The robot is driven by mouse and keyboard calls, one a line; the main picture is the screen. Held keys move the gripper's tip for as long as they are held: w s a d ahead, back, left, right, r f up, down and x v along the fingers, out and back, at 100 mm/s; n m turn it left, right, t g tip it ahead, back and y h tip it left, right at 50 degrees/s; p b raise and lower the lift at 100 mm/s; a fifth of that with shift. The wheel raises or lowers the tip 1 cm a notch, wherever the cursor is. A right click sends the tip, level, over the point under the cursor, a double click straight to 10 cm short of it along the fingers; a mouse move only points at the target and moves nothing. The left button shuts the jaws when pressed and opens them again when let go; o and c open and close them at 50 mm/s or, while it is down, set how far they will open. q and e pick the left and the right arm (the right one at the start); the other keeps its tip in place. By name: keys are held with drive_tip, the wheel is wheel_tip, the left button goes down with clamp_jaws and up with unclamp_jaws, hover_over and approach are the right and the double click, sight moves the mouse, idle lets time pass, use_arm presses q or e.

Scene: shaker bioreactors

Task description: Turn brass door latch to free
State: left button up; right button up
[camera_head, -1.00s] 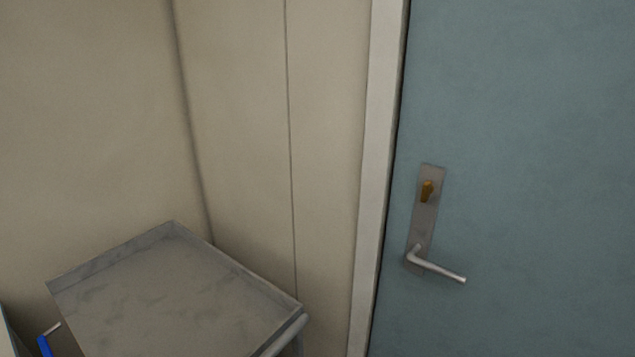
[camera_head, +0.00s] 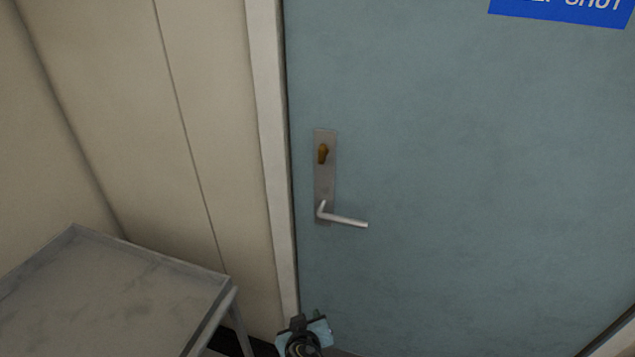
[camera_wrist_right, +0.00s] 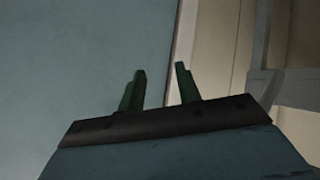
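The brass latch (camera_head: 323,153) sits at the top of a grey metal plate (camera_head: 325,180) on the blue-grey door (camera_head: 450,180). The latch looks upright, its narrow end hanging down. A silver lever handle (camera_head: 345,219) sticks out to the right at the plate's bottom. My right gripper (camera_head: 305,322) shows at the bottom edge of the head view, well below the latch and handle. In the right wrist view its two green fingers (camera_wrist_right: 160,88) stand apart with nothing between them. The latch is not in the wrist view. My left gripper is not in view.
A grey metal trolley (camera_head: 150,268) stands at the lower left, close to the wall (camera_head: 190,100). The pale door frame (camera_head: 268,120) runs down left of the plate. A blue sign (camera_head: 565,10) is at the door's upper right. The space before the latch is clear.

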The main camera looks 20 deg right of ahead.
drive_tip(key=w+r+m+t+h+p, duration=0.1)
drive_tip(key=w+r+m+t+h, duration=0.15)
drive_tip(key=r, duration=0.75)
drive_tip(key=w+r+m+t+h+p, duration=0.1)
drive_tip(key=w+r, duration=0.3)
drive_tip(key=r, duration=0.5)
drive_tip(key=m+t+h+p, duration=0.1)
drive_tip(key=m+t+h, duration=0.15)
drive_tip(key=m, duration=0.25)
approach(321, 153)
drive_tip(key=shift+n+g+h, duration=0.25)
drive_tip(key=shift+g+h, duration=0.15)
drive_tip(key=shift+g, duration=0.1)
drive_tip(key=p+x, duration=0.1)
drive_tip(key=x, duration=0.3)
drive_tip(key=p+x, duration=0.2)
drive_tip(key=x, duration=0.3)
drive_tip(key=shift+w+a+r, duration=0.2)
drive_tip(key=shift+w, duration=0.2)
clamp_jaws()
